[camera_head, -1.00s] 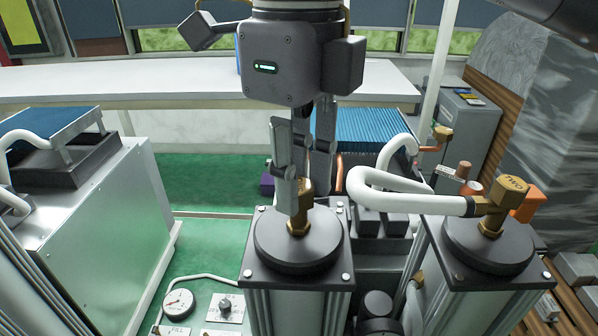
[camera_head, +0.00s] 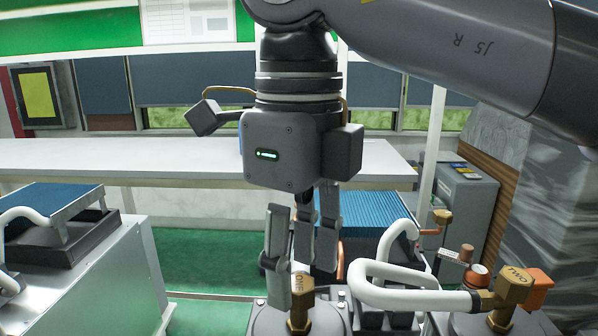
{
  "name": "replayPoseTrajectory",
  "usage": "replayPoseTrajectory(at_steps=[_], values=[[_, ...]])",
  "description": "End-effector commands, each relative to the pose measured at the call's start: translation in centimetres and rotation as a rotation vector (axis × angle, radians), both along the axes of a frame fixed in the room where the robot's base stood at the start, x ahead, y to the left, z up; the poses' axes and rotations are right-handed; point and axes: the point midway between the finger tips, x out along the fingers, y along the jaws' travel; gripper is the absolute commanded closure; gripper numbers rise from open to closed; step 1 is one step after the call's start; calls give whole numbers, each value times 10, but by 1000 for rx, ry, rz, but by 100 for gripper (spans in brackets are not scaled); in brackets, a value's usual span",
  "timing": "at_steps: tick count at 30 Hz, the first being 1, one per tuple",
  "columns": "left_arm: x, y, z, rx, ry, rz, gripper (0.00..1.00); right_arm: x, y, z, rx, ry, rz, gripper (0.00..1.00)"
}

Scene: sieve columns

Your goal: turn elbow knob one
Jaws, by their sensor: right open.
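Elbow knob one (camera_head: 300,300) is a brass elbow marked ONE, on top of the near middle column (camera_head: 268,322) at the bottom of the head view. A white pipe stub shows behind it, between the fingers. My right gripper (camera_head: 302,284) points down from above. Its fingers are open, one at the left of the knob and the other behind and to its right. I see no firm grip; whether a finger touches the brass I cannot tell. My left gripper is out of view.
A second column to the right carries a brass elbow marked TWO (camera_head: 512,287) with a white bent pipe (camera_head: 410,297) reaching toward knob one. A grey cabinet (camera_head: 85,285) stands at left. A white bench (camera_head: 200,160) crosses behind; green floor (camera_head: 205,258) is clear between.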

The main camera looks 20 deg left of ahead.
Motion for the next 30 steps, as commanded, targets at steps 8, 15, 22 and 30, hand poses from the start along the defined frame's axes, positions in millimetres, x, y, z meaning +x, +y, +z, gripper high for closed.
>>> replayPoseTrajectory(at_steps=[8, 15, 22, 30], values=[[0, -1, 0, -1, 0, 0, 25, -1, 1, 60, 4, -2, -2, 55], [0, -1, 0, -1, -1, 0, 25, 0, 0, 90, -4, -2, -3, 55], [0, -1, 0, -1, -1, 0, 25, 0, 0, 103, 1, -1, -2, 55], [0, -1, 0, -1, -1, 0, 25, 0, 0, 105, 2, 0, 1, 55]])
